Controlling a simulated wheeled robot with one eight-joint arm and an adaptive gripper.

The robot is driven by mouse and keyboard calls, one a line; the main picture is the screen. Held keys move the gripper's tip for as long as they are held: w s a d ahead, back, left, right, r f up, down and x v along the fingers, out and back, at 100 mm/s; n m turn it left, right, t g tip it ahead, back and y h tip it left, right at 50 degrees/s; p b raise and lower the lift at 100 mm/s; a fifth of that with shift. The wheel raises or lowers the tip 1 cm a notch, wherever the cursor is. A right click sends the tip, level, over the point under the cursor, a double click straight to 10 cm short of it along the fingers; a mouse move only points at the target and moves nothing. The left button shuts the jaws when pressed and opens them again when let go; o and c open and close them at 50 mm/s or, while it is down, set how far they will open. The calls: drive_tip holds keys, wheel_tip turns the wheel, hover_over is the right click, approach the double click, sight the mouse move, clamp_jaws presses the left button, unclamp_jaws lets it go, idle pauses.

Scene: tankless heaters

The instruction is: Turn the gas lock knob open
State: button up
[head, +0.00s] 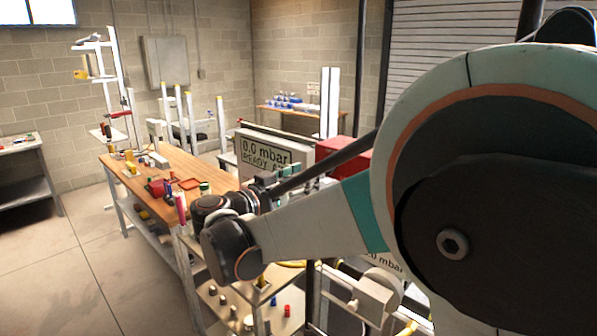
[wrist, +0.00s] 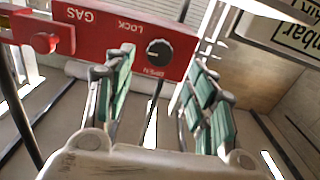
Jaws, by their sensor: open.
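The gas lock knob (wrist: 159,52) is a round black knob on a red panel (wrist: 105,32). The panel appears upside down in the wrist view, with GAS, LOCK and OPEN lettering; LOCK is above the knob and OPEN below it. I cannot clearly tell which way the knob points. My gripper (wrist: 161,64) is open, with one green-padded finger on each side of the knob in the picture. The fingers look apart from the knob, though the depth gap is hard to judge. In the head view, my arm hides most of the gripper area.
A red button (wrist: 44,42) is on the same panel, left of the knob. In the head view, a display reading 0.0 mbar (head: 265,150) stands by a wooden bench (head: 165,212) with small parts on it. A red box (head: 345,152) is behind my arm. Open floor (head: 80,265) lies left.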

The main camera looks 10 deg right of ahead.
sight(325, 169)
drive_tip(key=x, duration=0.7)
drive_tip(key=shift+c, duration=0.6)
drive_tip(key=c, duration=0.9)
